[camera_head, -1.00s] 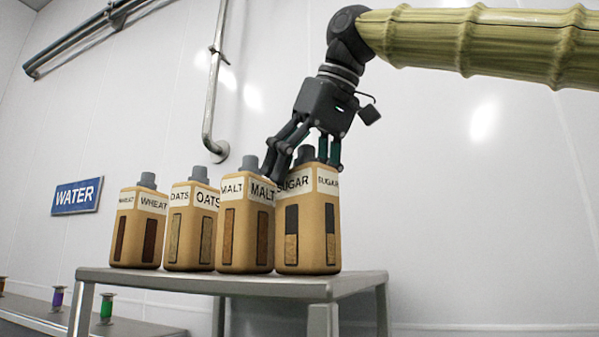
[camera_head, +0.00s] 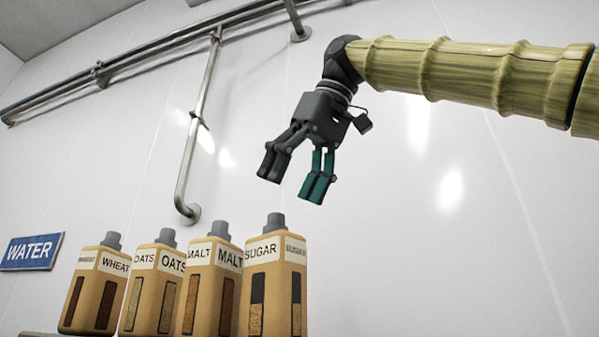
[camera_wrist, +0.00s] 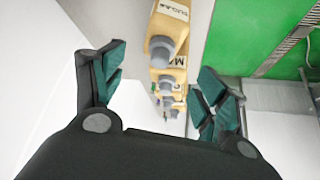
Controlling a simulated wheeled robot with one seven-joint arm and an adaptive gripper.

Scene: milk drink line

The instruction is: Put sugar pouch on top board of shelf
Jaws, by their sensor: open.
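The sugar pouch (camera_head: 272,280) is a tan, bottle-shaped pouch with a grey cap and a white SUGAR label. It stands upright at the right end of a row in the head view. In the wrist view the nearest pouch (camera_wrist: 170,22) shows its grey cap between the fingers. My gripper (camera_head: 296,184) is open and empty, above the sugar pouch and apart from it. Its open fingers also show in the wrist view (camera_wrist: 160,95). The shelf board under the pouches is almost wholly below the head view.
The malt pouch (camera_head: 213,283) stands close to the left of the sugar pouch, then the oats pouch (camera_head: 152,287) and the wheat pouch (camera_head: 96,288). A blue WATER sign (camera_head: 31,252) and a pipe (camera_head: 198,130) are on the wall. Right of the sugar pouch is clear.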

